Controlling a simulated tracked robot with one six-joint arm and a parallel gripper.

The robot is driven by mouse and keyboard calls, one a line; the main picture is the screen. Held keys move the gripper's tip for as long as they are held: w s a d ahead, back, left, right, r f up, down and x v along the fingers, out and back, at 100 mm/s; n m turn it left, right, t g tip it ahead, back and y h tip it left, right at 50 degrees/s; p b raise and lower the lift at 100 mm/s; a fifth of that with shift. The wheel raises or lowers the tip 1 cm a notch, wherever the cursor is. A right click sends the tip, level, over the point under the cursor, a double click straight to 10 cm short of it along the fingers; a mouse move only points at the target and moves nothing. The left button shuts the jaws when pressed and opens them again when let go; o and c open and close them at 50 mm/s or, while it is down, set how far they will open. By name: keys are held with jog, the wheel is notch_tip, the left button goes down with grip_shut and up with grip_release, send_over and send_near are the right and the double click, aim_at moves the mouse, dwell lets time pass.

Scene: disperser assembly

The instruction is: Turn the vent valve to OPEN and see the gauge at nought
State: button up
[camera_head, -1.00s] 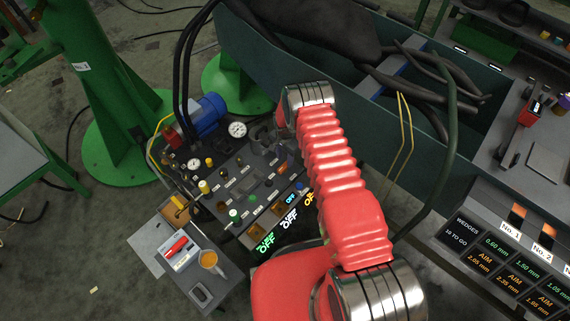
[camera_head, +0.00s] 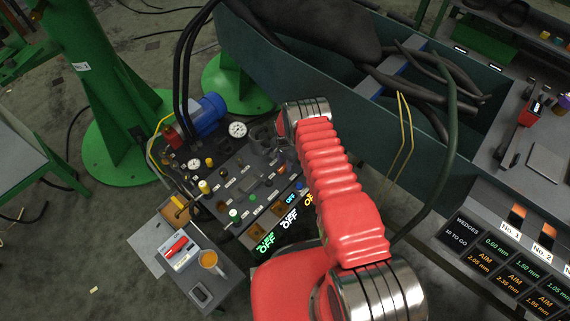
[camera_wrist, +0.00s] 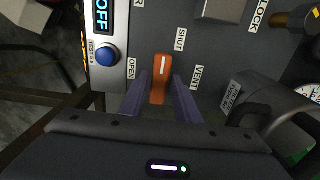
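The vent valve's orange lever (camera_wrist: 161,78), with a white mark, lies lengthwise up the wrist view. The SHUT label is above and right of it, OPEN on its left, VENT on its right. My gripper (camera_wrist: 162,90) has one purple finger on each side of the lever, with narrow gaps seeming to show; contact is hard to tell. In the head view, my arm hides much of this spot. A round white gauge (camera_head: 237,130) stands at the panel's back, a smaller one (camera_head: 194,164) to its left. A gauge (camera_wrist: 309,92) is cut by the wrist view's right edge. No needle reading is legible.
A blue button (camera_wrist: 106,55) and a lit OFF display (camera_wrist: 102,14) are left of the lever. A dark block (camera_wrist: 222,9) is above right, and a curved black part (camera_wrist: 270,118) lies at right. The control panel (camera_head: 236,185) carries several knobs close together.

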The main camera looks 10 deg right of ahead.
grip_shut()
jog(key=shift+n, duration=0.5)
jog(key=n, duration=0.2)
jog(key=shift+n, duration=0.4)
jog(key=n, duration=0.3)
jog(key=shift+n, duration=0.3)
jog(key=n, duration=1)
jog(key=shift+w+n, duration=0.1)
jog(key=shift+n, duration=0.2)
